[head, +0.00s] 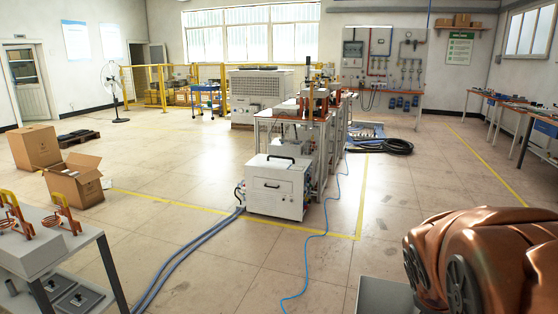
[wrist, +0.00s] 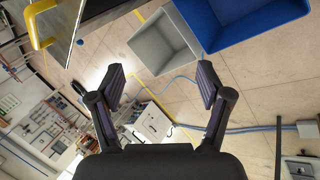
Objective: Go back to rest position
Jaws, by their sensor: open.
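My gripper (wrist: 160,90) shows in the wrist view with its two dark fingers wide apart. It is open and nothing is between the fingers. Below and beyond it are the floor and a white machine cabinet, seen at a tilt. In the head view my gripper is not visible. A copper-brown rounded body, part of my own arm, fills the lower right corner of the head view.
A white machine cabinet (head: 276,186) stands mid-floor with blue hoses beside it. A grey bin (wrist: 165,42) and a blue bin (wrist: 255,18) lie near my gripper. Cardboard boxes (head: 75,182) and a coil bench (head: 45,250) are at left. Open floor lies between.

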